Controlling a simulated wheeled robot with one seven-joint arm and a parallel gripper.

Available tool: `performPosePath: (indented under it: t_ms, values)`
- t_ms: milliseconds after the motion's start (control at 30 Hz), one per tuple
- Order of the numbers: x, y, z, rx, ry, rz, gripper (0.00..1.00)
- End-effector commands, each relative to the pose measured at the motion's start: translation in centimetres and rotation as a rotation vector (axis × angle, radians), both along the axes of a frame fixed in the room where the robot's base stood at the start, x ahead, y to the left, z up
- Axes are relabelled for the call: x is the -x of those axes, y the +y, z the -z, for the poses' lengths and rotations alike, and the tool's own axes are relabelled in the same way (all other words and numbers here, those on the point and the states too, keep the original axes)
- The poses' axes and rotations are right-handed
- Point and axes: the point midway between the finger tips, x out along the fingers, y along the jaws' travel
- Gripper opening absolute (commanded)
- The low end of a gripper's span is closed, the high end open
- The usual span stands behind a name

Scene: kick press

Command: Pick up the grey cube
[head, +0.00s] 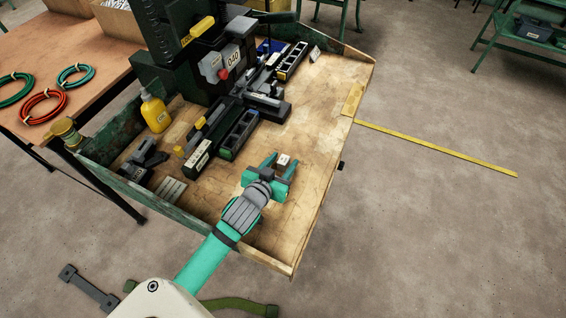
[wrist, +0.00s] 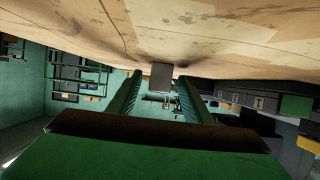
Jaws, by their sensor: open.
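The grey cube (head: 284,159) is small, with a light top in the head view, and stands on the wooden bench top (head: 315,110). My green gripper (head: 281,164) is open, its two fingers pointing at the cube from the near side. The cube appears between or just beyond the fingertips; I see no contact. In the wrist view, which looks upside down, the cube (wrist: 161,76) sits against the bench surface, centred between the tips of the open gripper (wrist: 160,80). The exact gap on each side is hard to tell.
Left of the gripper stand dark bins (head: 239,133), a yellow bottle (head: 155,112) and the dark press (head: 180,50). A low green rim (head: 200,213) edges the bench on the left. The wood right of the cube is clear. A yellow strip (head: 440,148) marks the floor.

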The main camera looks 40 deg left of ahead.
Motion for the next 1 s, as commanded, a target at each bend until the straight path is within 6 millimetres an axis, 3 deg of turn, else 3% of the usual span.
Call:
performPosePath:
  t_ms: [367, 567, 1000]
  values:
    - [-0.69, 0.26, 0.30, -0.001, -0.001, -0.002, 0.45]
    - [-0.68, 0.23, 0.30, -0.001, -0.001, -0.002, 0.00]
    - [-0.63, 0.35, -0.33, -0.001, -0.003, -0.004, 0.00]
